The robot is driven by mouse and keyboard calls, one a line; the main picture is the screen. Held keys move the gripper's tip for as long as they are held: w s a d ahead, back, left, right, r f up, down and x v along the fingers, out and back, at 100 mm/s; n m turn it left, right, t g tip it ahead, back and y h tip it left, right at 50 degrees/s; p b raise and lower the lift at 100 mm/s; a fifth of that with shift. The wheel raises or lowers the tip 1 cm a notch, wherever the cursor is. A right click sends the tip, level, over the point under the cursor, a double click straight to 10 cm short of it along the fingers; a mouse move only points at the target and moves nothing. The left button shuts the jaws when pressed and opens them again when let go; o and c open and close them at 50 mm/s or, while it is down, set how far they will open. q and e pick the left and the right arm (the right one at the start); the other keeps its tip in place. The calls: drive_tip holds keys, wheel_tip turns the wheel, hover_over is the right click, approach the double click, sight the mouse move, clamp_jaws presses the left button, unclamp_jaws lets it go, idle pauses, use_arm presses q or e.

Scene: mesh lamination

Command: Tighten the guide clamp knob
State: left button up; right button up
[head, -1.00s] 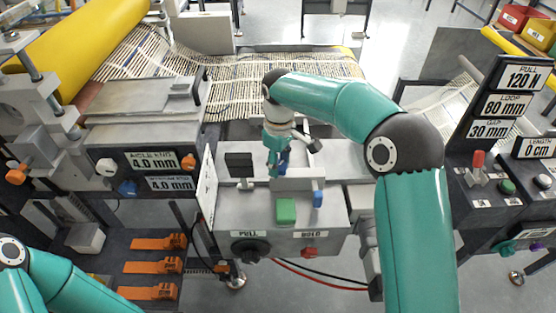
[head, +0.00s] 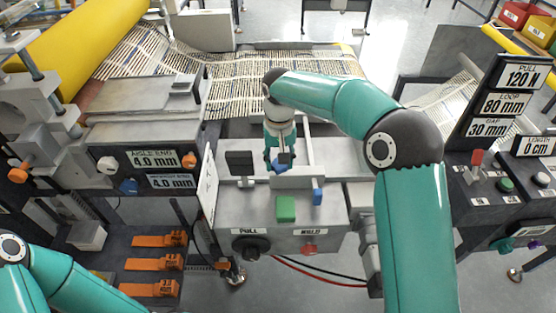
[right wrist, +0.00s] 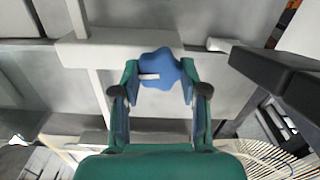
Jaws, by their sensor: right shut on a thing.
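The guide clamp knob (right wrist: 160,68) is blue and lobed, with a white mark on its face, in the right wrist view. My right gripper (right wrist: 160,80) is shut on it, one finger on each side. In the head view the right gripper (head: 279,166) points down over the grey machine block, and a bit of the blue knob (head: 281,168) shows at its fingertips. My left arm shows only in part at the lower left; its gripper is out of view.
A green button (head: 286,209) and a blue part (head: 317,196) sit on the block near the right gripper. A dark upright block (head: 240,163) stands left of it. Patterned mesh (head: 260,90) runs behind. Orange clamps (head: 155,264) lie at lower left.

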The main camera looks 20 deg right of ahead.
drive_tip(key=shift+w+r+m, duration=0.15)
drive_tip(key=shift+r+m, duration=0.05)
drive_tip(key=shift+m, duration=0.4)
drive_tip(key=o, duration=0.9)
drive_tip(key=shift+c, duration=0.2)
drive_tip(key=shift+o, duration=1.4)
drive_tip(key=shift+f, duration=0.1)
wheel_tip(320, 180, up, 12)
drive_tip(key=shift+f, duration=0.1)
